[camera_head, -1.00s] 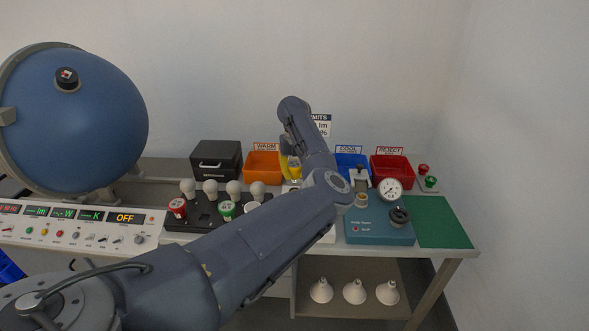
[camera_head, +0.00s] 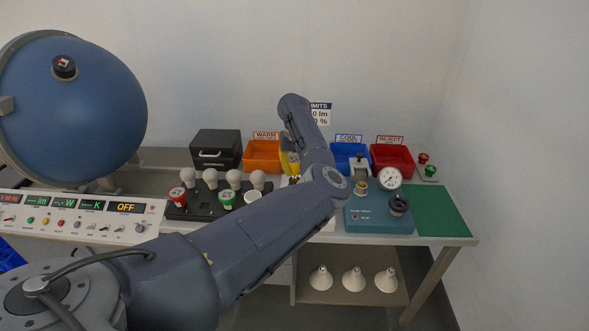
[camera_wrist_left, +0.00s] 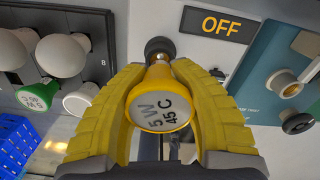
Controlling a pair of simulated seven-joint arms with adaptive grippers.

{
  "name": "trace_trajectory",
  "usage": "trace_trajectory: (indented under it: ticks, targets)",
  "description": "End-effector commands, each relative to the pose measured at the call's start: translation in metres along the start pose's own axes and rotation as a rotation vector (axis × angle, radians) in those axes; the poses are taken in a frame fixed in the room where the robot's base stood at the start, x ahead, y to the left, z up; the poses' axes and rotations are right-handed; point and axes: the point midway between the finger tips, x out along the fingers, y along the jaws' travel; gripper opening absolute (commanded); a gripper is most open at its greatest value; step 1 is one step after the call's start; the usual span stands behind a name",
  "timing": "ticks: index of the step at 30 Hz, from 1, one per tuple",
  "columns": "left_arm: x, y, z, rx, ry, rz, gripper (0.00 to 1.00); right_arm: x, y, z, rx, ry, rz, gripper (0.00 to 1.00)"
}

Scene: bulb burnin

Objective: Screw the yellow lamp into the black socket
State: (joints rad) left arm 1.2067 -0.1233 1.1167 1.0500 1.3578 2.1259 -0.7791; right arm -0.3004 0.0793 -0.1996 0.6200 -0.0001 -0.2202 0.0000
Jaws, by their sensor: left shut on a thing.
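The yellow lamp (camera_wrist_left: 160,107) shows in the left wrist view with a round, pale end face marked "5W" and "45C". My left gripper (camera_wrist_left: 163,100) is shut on it, with one yellow ribbed finger on each side. A dark, round piece (camera_wrist_left: 160,47) shows just beyond the lamp; I cannot tell whether it is the black socket or whether they touch. In the head view my left gripper (camera_head: 291,164) is in front of the bins, partly hidden by my own arm. The lamp's far end is hidden. My right gripper is not in view.
A black tray (camera_head: 200,213) with several white bulbs stands left of the gripper. A teal gauge box (camera_head: 378,221) stands to the right, beside a bare green mat (camera_head: 440,215). Orange (camera_head: 262,156), blue (camera_head: 347,156) and red (camera_head: 392,158) bins line the back.

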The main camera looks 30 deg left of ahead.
Motion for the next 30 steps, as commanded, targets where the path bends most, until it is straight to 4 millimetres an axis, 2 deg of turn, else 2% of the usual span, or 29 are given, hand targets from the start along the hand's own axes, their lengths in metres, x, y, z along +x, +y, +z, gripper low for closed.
trace_trajectory:
  ticks: [17,30]
  targets:
    - [0.0002,-0.0004,-0.0005,0.0,0.0,0.0,0.0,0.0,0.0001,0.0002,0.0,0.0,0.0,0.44]
    - [0.0077,-0.0002,-0.0003,0.001,0.0,0.0,0.0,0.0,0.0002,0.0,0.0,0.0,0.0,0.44]
